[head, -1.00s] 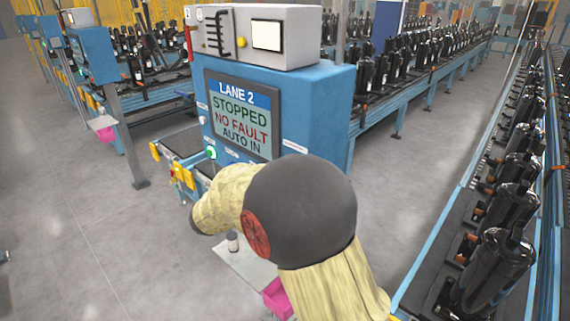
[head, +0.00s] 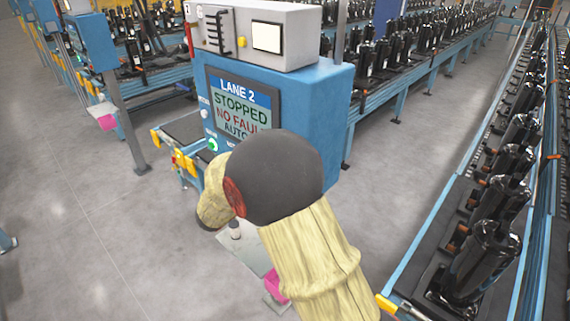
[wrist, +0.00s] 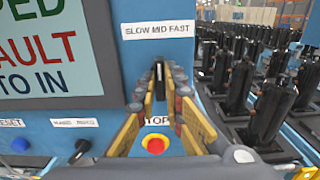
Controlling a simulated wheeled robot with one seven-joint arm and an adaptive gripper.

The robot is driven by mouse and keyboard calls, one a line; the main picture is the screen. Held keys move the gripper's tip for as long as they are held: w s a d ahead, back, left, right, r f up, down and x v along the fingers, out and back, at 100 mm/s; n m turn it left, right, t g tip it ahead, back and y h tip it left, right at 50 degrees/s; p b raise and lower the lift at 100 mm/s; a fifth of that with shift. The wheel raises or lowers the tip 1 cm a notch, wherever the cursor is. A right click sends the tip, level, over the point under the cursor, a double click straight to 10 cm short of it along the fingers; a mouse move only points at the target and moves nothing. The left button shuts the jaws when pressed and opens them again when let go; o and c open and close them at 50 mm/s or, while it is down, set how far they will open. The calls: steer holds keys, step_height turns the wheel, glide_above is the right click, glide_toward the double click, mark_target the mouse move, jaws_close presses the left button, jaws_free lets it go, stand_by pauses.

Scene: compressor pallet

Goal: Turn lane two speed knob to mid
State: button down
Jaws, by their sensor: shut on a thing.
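The lane two control box (head: 310,105) is blue, and its screen (head: 240,105) reads LANE 2, stopped, no fault. In the wrist view a white label (wrist: 157,30) on the panel reads SLOW MID FAST. Below it a small dark speed knob (wrist: 159,72) sits between the fingertips of my gripper (wrist: 159,88). The fingers are shut on the knob, which looks roughly upright under MID; the fingers hide most of it. In the head view my arm hides the gripper and knob.
A red stop button (wrist: 155,145) on yellow is just below the fingers. A black selector (wrist: 80,152) and blue reset button (wrist: 20,145) are to the left. A conveyor with black compressors (head: 490,260) runs along the right. Grey floor is open at the left.

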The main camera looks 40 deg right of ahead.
stand_by(0.3)
steer(key=c, duration=2)
jaws_free()
steer(key=shift+o, duration=0.5)
steer(key=a, duration=1.2)
steer(key=shift+s, duration=0.4)
